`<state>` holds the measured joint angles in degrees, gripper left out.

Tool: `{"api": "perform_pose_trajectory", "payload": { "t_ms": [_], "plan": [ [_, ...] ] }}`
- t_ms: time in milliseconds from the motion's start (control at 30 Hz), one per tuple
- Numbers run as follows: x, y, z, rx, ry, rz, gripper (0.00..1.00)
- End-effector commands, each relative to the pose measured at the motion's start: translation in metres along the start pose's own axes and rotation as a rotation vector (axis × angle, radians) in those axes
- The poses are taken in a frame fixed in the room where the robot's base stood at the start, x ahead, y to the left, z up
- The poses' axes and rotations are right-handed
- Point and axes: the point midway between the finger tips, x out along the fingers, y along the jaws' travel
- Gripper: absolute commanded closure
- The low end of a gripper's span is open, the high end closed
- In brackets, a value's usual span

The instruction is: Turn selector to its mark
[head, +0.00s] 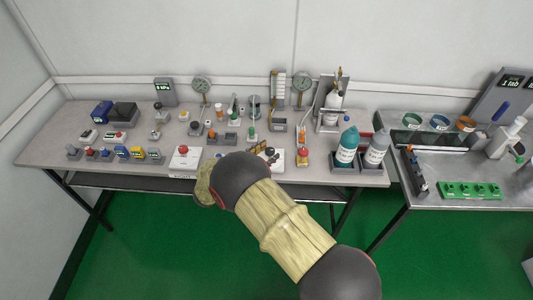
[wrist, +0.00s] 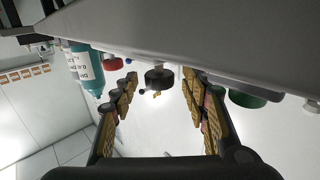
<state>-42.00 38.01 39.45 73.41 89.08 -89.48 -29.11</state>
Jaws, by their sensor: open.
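A black round knob (wrist: 158,80), which looks like the selector, shows in the wrist view with a small yellow mark beside it. In the head view, dark knobs (head: 269,151) stand on a white box at the front of the table, partly hidden by my arm. My gripper (wrist: 161,84) is open, with one finger on each side of the black knob in the wrist picture. I see no contact, and the gap in depth is hard to judge.
A red button box (head: 183,159) stands left of my arm. A teal bottle (head: 347,146) and a grey bottle (head: 376,149) stand at the right. In the wrist view, a red knob (wrist: 112,64) and a green round part (wrist: 246,98) flank the fingers. Several small devices crowd the table.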

Motion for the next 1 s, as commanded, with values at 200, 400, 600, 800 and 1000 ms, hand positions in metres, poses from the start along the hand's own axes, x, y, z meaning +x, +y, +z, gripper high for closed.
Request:
{"api": "perform_pose_trajectory", "payload": {
  "t_ms": [200, 400, 600, 800, 1000],
  "plan": [
    [-0.005, 0.0, 0.0, 0.0, 0.0, -0.001, 0.55],
    [-0.034, -0.001, 0.0, 0.0, 0.0, -0.004, 0.55],
    [-0.076, -0.001, 0.0, 0.0, 0.0, -0.004, 0.55],
    [-0.107, -0.001, 0.001, -0.001, 0.0, -0.002, 0.55],
    [-0.119, -0.001, 0.001, -0.001, 0.0, -0.001, 0.55]
  ]
}}
